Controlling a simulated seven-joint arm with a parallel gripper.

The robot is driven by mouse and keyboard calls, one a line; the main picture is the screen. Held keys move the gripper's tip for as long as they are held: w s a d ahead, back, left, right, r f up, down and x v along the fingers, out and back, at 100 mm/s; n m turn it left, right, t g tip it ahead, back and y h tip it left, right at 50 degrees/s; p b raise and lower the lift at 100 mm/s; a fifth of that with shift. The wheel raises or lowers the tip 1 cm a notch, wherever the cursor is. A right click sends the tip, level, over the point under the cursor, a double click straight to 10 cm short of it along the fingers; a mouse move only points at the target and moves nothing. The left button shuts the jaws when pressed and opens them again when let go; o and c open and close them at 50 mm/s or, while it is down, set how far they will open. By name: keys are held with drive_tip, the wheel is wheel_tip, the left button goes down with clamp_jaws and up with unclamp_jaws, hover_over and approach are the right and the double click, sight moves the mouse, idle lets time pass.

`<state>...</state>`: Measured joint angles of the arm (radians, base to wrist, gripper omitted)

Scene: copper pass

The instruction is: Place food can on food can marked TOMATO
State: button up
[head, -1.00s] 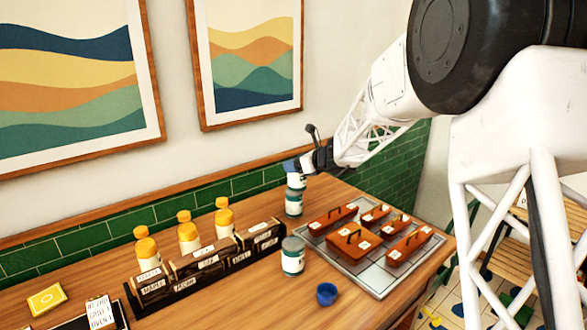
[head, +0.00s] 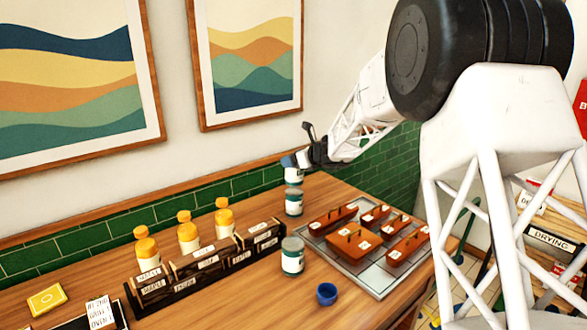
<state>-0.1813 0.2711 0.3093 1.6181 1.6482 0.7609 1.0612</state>
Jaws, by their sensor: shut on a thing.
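My gripper (head: 291,161) is at the back of the wooden table, shut on a food can (head: 293,176) with a pale label. The held can is upright, directly above a second food can (head: 294,204) in this view, with a thin gap seeming to show between them. The gripper hides the top of the held can. A third food can (head: 292,256), with a grey-green lid, stands alone nearer the front. The can labels are too small to read, so I cannot tell which one is marked TOMATO.
A grey tray (head: 372,281) holding several brown handled blocks is at right. A small blue cup (head: 327,294) sits at the front. The wall is close behind the cans.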

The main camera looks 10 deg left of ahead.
drive_tip(key=shift+f, duration=1.6)
drive_tip(key=shift+f, duration=0.15)
drive_tip(key=o, duration=1.2)
drive_tip(key=shift+d, duration=0.1)
drive_tip(key=shift+s+d+r, duration=0.35)
drive_tip(key=shift+d+r, duration=0.05)
drive_tip(key=shift+d, duration=0.1)
drive_tip(key=v, duration=1)
drive_tip(key=shift+s+d+r, duration=0.1)
drive_tip(key=shift+d+r, duration=0.05)
drive_tip(key=shift+d, duration=0.05)
